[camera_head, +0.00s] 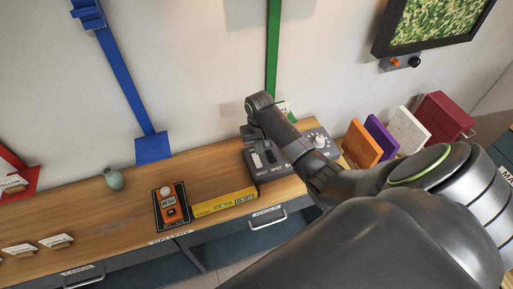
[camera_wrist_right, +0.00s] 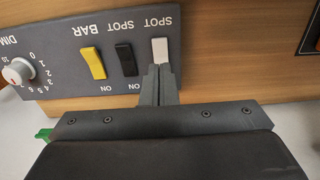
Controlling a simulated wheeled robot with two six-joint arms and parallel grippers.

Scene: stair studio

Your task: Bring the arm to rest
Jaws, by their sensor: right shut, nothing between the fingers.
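My right arm reaches in from the right in the head view, and its gripper (camera_head: 253,143) is over the left end of a grey switch panel (camera_head: 275,172). In the right wrist view the two narrow fingers (camera_wrist_right: 158,82) are closed together, with nothing between them. Their tips are right at the end of the white rocker switch (camera_wrist_right: 160,51); I cannot tell whether they touch it. A black switch (camera_wrist_right: 125,58) and a yellow switch (camera_wrist_right: 93,63) sit beside it, then a dial (camera_wrist_right: 17,72). My left gripper is not in view.
The panel stands on a wooden counter (camera_head: 110,228) against the wall. Left of it are a yellow box (camera_head: 225,201), an orange device (camera_head: 171,208) and a small vase (camera_head: 113,179). Orange (camera_head: 361,146), purple (camera_head: 381,137) and white (camera_head: 408,130) upright pieces and a red box (camera_head: 443,117) stand right.

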